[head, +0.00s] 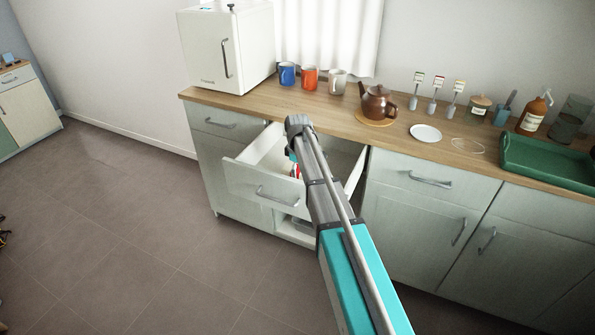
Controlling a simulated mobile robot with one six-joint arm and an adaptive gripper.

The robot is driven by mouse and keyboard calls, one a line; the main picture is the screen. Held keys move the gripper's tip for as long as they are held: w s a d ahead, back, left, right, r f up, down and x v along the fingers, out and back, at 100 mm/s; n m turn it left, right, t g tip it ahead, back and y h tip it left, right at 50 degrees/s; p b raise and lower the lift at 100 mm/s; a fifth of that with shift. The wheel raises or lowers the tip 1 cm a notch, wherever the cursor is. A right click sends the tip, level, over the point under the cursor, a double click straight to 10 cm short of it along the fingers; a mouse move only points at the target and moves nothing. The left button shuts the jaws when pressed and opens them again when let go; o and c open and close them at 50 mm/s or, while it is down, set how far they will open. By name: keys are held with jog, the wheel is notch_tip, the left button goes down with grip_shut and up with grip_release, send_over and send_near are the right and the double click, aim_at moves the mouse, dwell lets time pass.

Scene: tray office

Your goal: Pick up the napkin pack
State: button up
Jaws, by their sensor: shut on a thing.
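My arm reaches over the open drawer (251,180) under the counter. My gripper (294,160) points down into the drawer and is mostly hidden behind my arm; only a small teal part shows. It is shut on a small red and white thing (296,172), which looks like the napkin pack. Most of the pack is hidden by my arm, and I cannot tell whether it touches the drawer floor.
The wooden counter (262,103) holds a white mini fridge (215,50), several mugs, a brown teapot (377,103), a white plate (425,133) and a green tray (550,164). The pulled-out drawer front (262,192) juts into the room.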

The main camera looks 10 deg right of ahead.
jog(key=shift+r+p, duration=4.45)
jog(key=shift+r, duration=0.15)
